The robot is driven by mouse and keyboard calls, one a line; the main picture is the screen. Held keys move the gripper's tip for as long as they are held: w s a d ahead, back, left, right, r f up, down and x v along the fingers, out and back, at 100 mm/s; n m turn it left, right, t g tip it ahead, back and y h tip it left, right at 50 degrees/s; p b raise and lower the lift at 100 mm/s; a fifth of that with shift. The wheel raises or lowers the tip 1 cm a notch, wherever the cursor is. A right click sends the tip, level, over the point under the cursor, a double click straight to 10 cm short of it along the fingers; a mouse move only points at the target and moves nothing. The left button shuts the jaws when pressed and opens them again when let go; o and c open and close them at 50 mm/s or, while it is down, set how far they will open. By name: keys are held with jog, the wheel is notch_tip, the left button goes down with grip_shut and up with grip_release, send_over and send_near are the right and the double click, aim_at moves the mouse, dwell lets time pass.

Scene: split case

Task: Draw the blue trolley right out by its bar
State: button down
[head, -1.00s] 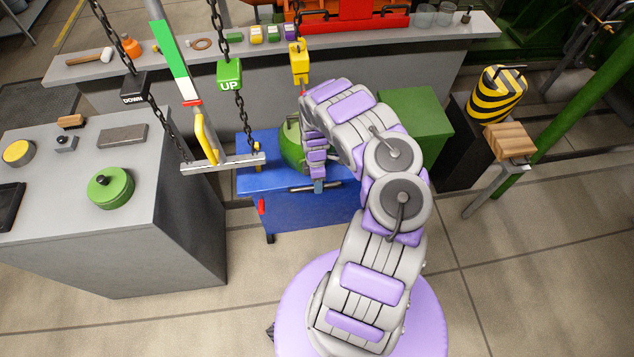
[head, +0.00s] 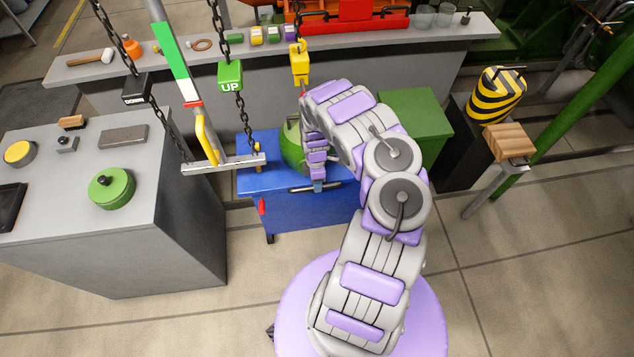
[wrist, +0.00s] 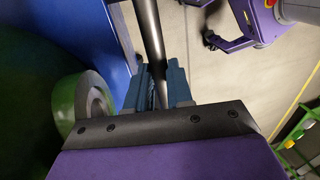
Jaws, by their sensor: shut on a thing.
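The blue trolley (head: 300,213) stands under the near edge of the long grey bench, partly hidden by my arm. Its dark bar (head: 300,188) runs along its near top edge. The bar also shows in the wrist view (wrist: 148,35), crossing between the fingers. My gripper (head: 318,186) is at the bar, and in the wrist view its blue-grey fingers (wrist: 158,88) are shut around it. A green rounded object (head: 292,146) sits on the trolley top, just behind my gripper.
A grey cabinet (head: 120,220) with a green knob stands close on the left. A metal crosspiece (head: 222,164) and chains hang over the trolley's left side. A green box (head: 415,125) stands to the right. The floor (head: 530,270) at the near right is clear.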

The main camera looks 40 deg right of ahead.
jog(key=s+a+p, duration=0.1)
jog(key=p, duration=0.1)
jog(key=s+a+p, duration=0.1)
jog(key=s+p, duration=0.1)
jog(key=p, duration=0.1)
jog(key=shift+s+a, duration=0.1)
jog(key=shift+s, duration=0.15)
jog(key=shift+w, duration=0.15)
jog(key=c, duration=1)
grip_release()
jog(key=shift+d, duration=0.2)
jog(key=shift+c, duration=0.2)
jog(key=shift+a, duration=0.1)
jog(key=shift+w+d+r+p, duration=0.4)
jog(key=shift+r+p, duration=0.5)
jog(key=shift+r, duration=1.9)
jog(key=shift+w+d+r+p, duration=0.25)
jog(key=shift+w+r+p, duration=0.5)
jog(key=shift+r, duration=2.1)
jog(key=shift+w+d+r+p, duration=0.3)
jog(key=shift+r+p, duration=0.8)
jog(key=shift+r, duration=1.7)
